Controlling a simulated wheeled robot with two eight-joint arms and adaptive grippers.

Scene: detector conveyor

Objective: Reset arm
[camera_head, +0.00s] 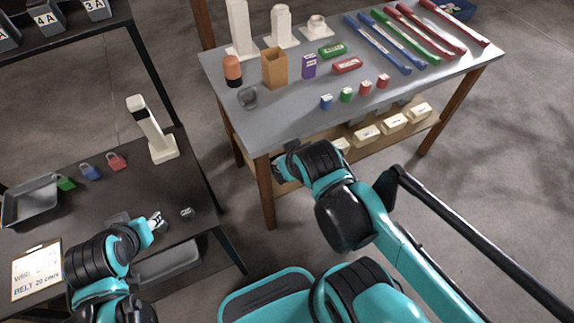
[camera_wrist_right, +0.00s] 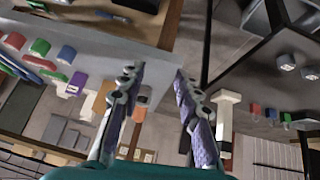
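My right gripper (camera_wrist_right: 158,78) is open in the right wrist view, its two ridged fingers spread with nothing between them. In the head view my right arm reaches up to the near edge of the grey table (camera_head: 238,118), and its fingers are mostly hidden behind the wrist. My left gripper (camera_head: 156,222) is low over the dark table (camera_head: 190,178) at the left in the head view. Its fingers are small there, and I cannot tell whether they are apart or hold anything.
Blue, green and red bars (camera_head: 412,38), white stands (camera_head: 240,30), an orange box (camera_head: 274,68) and small blocks cover much of the grey table. A white device (camera_head: 158,138), padlocks (camera_head: 90,172) and a grey tray (camera_head: 32,203) are on the dark table. Open floor lies right.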

